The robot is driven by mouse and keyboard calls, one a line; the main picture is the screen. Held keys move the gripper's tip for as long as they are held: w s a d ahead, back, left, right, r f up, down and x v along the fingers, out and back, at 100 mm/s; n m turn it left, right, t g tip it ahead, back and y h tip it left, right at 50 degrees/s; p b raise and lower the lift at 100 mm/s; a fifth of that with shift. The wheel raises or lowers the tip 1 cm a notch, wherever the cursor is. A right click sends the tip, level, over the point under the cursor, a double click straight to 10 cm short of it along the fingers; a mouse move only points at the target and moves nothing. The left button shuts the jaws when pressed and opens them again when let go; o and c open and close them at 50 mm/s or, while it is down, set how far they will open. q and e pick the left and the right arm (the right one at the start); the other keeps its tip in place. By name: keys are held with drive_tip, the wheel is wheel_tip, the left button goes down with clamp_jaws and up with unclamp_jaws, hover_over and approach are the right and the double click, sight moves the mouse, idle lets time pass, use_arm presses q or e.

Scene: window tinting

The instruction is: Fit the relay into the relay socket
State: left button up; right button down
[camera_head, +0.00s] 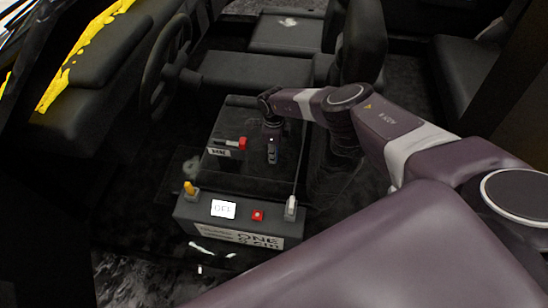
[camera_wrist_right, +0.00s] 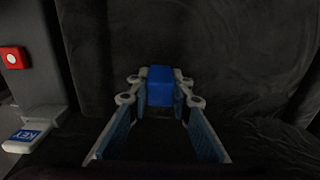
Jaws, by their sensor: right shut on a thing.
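My right gripper (camera_head: 272,152) points down over the dark surface in the middle of the head view. In the right wrist view my right gripper (camera_wrist_right: 160,100) is shut on a blue block (camera_wrist_right: 160,78), which looks like the relay. The block sits between the two fingertips. It cannot be made out in the head view, and I cannot tell whether it touches anything below. I cannot make out the relay socket for certain in either view. My left gripper is not in view.
A grey box with a red knob (camera_head: 226,148) stands left of my right gripper. A long box with a screen (camera_head: 238,222) and red button stands in front. In the wrist view a red button (camera_wrist_right: 14,58) and a blue KEY tag (camera_wrist_right: 25,136) lie left. The steering wheel (camera_head: 166,65) is behind.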

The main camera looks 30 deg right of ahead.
wheel_tip(320, 180, down, 2)
drive_tip(key=shift+w, duration=0.15)
drive_tip(key=shift+r, duration=0.1)
drive_tip(key=c, duration=2.2)
unclamp_jaws()
drive_tip(key=shift+b, duration=0.35)
drive_tip(key=o, duration=0.5)
drive_tip(key=shift+c, duration=0.2)
